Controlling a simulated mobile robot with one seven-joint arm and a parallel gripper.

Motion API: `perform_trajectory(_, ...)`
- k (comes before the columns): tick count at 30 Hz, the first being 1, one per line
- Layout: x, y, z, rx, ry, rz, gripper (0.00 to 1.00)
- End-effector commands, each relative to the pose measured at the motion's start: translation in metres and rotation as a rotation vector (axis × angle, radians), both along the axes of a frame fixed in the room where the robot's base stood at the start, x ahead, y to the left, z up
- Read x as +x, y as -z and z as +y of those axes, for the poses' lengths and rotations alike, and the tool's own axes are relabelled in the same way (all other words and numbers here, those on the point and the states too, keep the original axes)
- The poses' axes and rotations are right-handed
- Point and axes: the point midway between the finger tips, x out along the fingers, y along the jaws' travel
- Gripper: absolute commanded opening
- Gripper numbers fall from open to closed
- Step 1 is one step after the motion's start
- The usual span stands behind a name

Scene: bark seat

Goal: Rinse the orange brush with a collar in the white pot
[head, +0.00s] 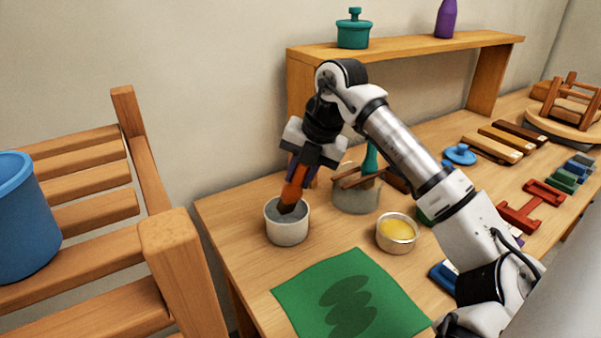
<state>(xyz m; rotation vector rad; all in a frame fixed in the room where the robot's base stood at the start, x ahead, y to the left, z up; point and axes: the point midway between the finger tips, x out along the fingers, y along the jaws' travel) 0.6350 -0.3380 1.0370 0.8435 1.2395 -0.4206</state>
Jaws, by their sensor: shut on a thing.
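My gripper (311,158) is shut on the orange brush (294,190), which points downward with its dark bristle end at the mouth of the white pot. The white pot (287,232) stands upright on the table near its left edge, with a greyish interior. The brush's lower end shows inside the pot's rim; I cannot tell how deep it reaches. The collar on the brush is not clear at this size.
A glassy jar (355,199) holding brushes stands just right of the pot. A tin of yellow stuff (396,233) and a green cloth with dark smears (348,298) lie in front. A wooden bench (175,250) with a blue bucket (24,220) is at left.

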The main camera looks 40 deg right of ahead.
Motion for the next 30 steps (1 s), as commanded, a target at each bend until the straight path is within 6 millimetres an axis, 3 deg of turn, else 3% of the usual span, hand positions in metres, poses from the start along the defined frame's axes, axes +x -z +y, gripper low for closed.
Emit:
perform_trajectory(21, 0.000, -0.062, 0.000, -0.001, 0.000, -0.004, 0.00)
perform_trajectory(30, 0.000, -0.066, 0.000, -0.001, 0.000, -0.004, 0.00)
